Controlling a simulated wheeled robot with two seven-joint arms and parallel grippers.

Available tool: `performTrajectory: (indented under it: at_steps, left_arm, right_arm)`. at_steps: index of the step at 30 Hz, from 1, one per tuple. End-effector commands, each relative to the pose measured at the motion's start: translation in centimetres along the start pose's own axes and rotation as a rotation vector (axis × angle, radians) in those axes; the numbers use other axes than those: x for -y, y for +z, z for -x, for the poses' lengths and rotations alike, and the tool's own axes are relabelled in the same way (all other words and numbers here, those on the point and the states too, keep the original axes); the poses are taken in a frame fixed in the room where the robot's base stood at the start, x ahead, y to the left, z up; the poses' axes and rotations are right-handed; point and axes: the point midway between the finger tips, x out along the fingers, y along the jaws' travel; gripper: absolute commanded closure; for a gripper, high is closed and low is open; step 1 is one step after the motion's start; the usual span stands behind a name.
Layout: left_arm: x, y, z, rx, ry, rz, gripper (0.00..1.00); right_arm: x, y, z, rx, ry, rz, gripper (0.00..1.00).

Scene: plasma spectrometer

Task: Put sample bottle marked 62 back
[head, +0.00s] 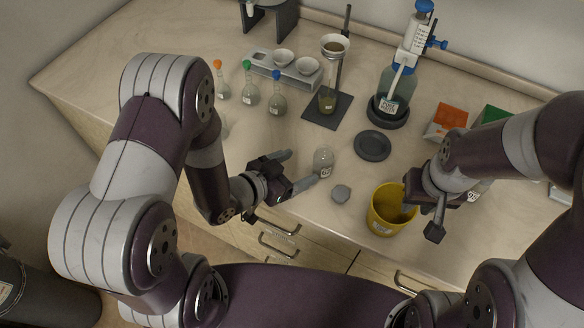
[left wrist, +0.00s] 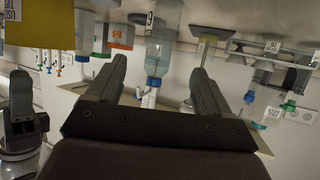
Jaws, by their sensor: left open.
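A small clear bottle (head: 323,158) with a white label stands upright on the worktop near its front edge. Its number is too small to read in the head view. My left gripper (head: 299,169) is open just left of the bottle, with its fingers pointing towards it. In the left wrist view, which looks upside down, a clear bottle (left wrist: 160,42) shows between the spread fingers (left wrist: 160,85); a partial digit shows on its label. I cannot tell that the fingers touch it. My right gripper (head: 424,208) hangs over the yellow bucket, its fingers apart and seemingly empty.
A grey cap-like piece (head: 341,193) and the yellow bucket (head: 380,218) stand right of the bottle. Behind are a dark round plate (head: 372,146), a funnel stand (head: 328,112), a dispenser bottle (head: 396,85), stoppered flasks (head: 249,98) and a rack (head: 288,72).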

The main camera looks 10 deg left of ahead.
Motion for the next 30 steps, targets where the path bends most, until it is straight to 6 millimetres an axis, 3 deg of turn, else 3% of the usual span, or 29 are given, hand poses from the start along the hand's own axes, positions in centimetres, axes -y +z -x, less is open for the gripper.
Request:
performTrajectory:
  at_steps: [5,8,10,13,16,20,30]
  left_arm:
    - [0.5,0.0,0.5,0.024,-0.014,-0.003,0.2]
    - [3.5,0.1,0.7,0.185,-0.105,-0.006,0.2]
    - [6.5,0.1,2.3,0.371,-0.216,0.037,0.2]
    - [8.4,0.1,6.6,0.634,-0.357,0.186,0.2]
    - [7.2,-0.2,11.1,0.83,-0.425,0.369,0.2]
    - [4.6,-0.8,14.5,0.97,-0.432,0.534,0.2]
    - [3.7,-1.0,15.4,1.009,-0.426,0.579,0.2]
  right_arm:
    - [0.0,0.0,0.0,0.0,0.0,0.0,0.71]
    - [0.0,0.0,0.0,0.0,0.0,0.0,0.71]
    - [0.0,0.0,0.0,0.0,0.0,0.0,0.71]
    - [0.0,0.0,0.0,0.0,0.0,0.0,0.71]
    - [0.0,0.0,0.0,0.0,0.0,0.0,0.71]
    - [0.0,0.0,0.0,0.0,0.0,0.0,0.71]
    - [0.0,0.0,0.0,0.0,0.0,0.0,0.71]
